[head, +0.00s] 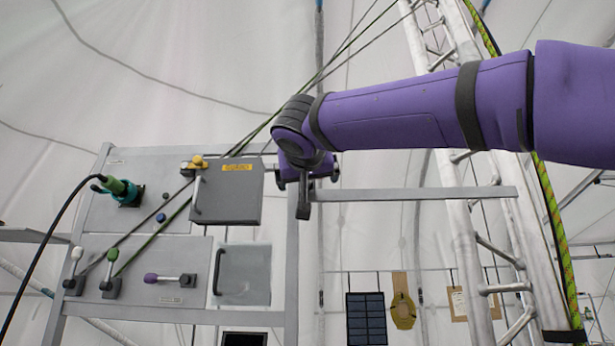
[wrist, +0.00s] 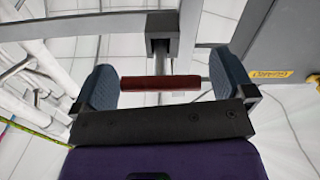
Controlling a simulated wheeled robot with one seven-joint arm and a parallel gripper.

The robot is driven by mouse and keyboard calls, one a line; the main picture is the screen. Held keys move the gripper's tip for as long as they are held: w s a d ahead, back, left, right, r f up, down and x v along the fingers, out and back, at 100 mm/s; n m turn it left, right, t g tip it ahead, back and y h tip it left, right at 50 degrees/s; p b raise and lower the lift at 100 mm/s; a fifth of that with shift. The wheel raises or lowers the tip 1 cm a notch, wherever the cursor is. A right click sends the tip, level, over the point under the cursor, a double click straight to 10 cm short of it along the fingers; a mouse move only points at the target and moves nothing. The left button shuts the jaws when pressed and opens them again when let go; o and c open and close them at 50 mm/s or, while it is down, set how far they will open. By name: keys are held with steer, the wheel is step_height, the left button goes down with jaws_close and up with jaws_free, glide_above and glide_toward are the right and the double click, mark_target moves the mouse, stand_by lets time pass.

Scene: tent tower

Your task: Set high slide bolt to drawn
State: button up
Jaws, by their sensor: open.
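The high slide bolt is mostly hidden behind my gripper in the head view; a dark grey upright piece (head: 303,203) shows just below the gripper, at the frame's upper right corner. In the wrist view a dark red cylindrical handle (wrist: 160,83) lies crosswise between my gripper's two blue-grey pads, below a dark block on a grey bar (wrist: 160,35). I take it for the bolt's handle. My gripper (wrist: 162,88) is open, with a gap at the handle's right end. The left end looks close to the left pad; contact is unclear. My gripper also shows in the head view (head: 307,177).
A grey box with a yellow label (head: 228,195) stands close left of my gripper. A panel with levers (head: 140,270) is lower left. A rail (head: 420,194) runs right towards a metal truss (head: 465,200). Ropes cross behind.

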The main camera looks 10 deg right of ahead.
steer(key=c, duration=1.1)
steer(key=shift+o, duration=0.2)
steer(key=shift+s+a, duration=0.15)
steer(key=shift+s, duration=0.45)
steer(key=shift+s+a, duration=0.15)
steer(key=shift+s, duration=0.4)
steer(key=o, duration=1.1)
steer(key=shift+s, duration=0.1)
steer(key=shift+c, duration=0.2)
steer(key=shift+s, duration=0.1)
steer(key=s+a, duration=0.2)
steer(key=s, duration=0.8)
steer(key=shift+s, duration=0.25)
